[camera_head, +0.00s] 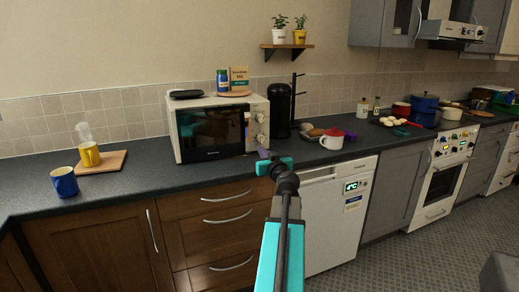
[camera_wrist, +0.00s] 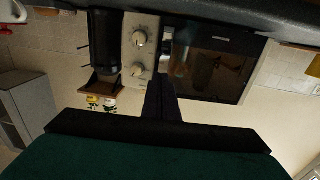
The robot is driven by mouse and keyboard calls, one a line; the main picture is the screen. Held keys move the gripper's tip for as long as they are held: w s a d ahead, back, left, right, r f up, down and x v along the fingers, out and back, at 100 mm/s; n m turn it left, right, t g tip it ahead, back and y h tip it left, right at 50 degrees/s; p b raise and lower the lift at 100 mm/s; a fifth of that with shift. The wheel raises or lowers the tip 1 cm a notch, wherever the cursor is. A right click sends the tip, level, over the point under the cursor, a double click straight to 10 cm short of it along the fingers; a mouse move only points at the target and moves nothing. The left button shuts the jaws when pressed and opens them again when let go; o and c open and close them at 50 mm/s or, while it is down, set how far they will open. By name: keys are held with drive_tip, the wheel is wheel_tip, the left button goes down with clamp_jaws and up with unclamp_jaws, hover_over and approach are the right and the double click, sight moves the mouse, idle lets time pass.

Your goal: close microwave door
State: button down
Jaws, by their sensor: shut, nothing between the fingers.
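The microwave (camera_head: 262,104) is a cream box with a dark glass door (camera_head: 208,134) and knobs on its right side. It stands on the dark counter. The door looks flush with the front, and I see no clear gap. My gripper (camera_head: 264,155) is in front of the microwave's lower right corner, with its fingers together and nothing between them. In the wrist view, which is upside down, the shut fingers (camera_wrist: 160,95) overlap the border between the microwave's knob panel (camera_wrist: 141,50) and its dark door (camera_wrist: 212,70). I cannot tell whether they touch it.
A black coffee machine (camera_head: 280,110) stands close to the microwave's right. A blue mug (camera_head: 64,182) and a yellow mug (camera_head: 90,154) on a board are at left. The counter (camera_head: 140,180) before the microwave is clear.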

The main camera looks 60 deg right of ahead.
drive_tip(key=p+x, duration=0.3)
drive_tip(key=x, duration=1)
drive_tip(key=shift+w+d+p, duration=0.2)
drive_tip(key=shift+w+p, duration=0.05)
drive_tip(key=shift+p, duration=0.05)
idle(0.4)
